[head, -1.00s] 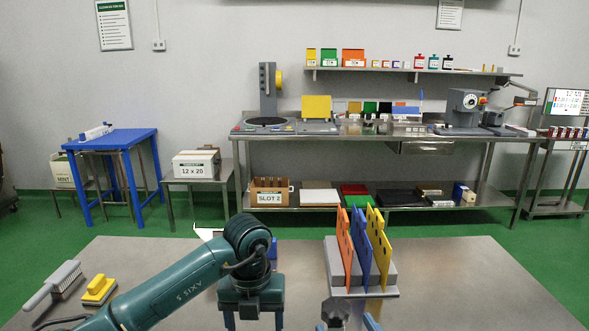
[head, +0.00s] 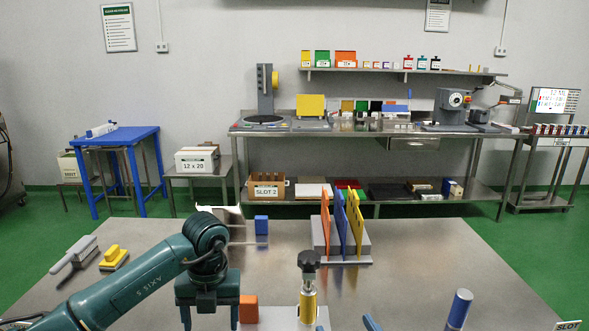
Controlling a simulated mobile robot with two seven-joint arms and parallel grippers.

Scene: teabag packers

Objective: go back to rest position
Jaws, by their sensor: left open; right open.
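My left gripper (head: 209,318) hangs from the teal arm that comes in from the left, with its fingers pointing down over the steel table (head: 430,258). Its two fingers are apart with nothing seen between them, though the tips run to the bottom edge of the picture. An orange block (head: 248,308) is just to its right. No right arm can be made out. A small blue piece (head: 371,323) at the bottom edge is cut off, and I cannot tell what it belongs to.
A black-knobbed yellow post (head: 308,290) stands right of the gripper. Behind it is a rack (head: 362,246) with orange, blue and yellow plates. The table's middle right is mostly clear.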

